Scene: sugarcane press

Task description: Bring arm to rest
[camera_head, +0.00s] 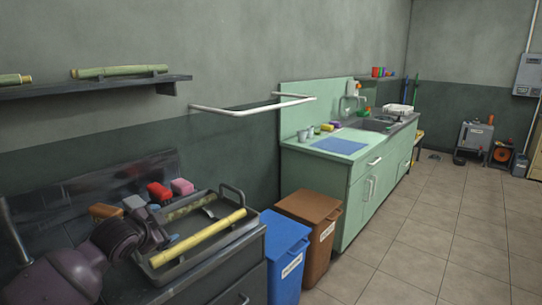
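My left arm comes in from the lower left, and its dark gripper (164,238) is at the left side of a dark tray (250,227) on the counter. The fingers are small and dark, so I cannot tell whether they are open or shut, or whether they touch the tray. A pale yellow cane stick (202,238) lies lengthwise in the tray, just right of the gripper. A second, greener cane piece (186,210) lies behind it. My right gripper is not in view.
Several coloured blocks or sponges, one of them red (159,192), sit behind the tray. A blue bin (287,262) and a brown bin (310,215) stand right of the counter. A green sink cabinet (352,180) is beyond. The tiled floor (440,230) at right is open.

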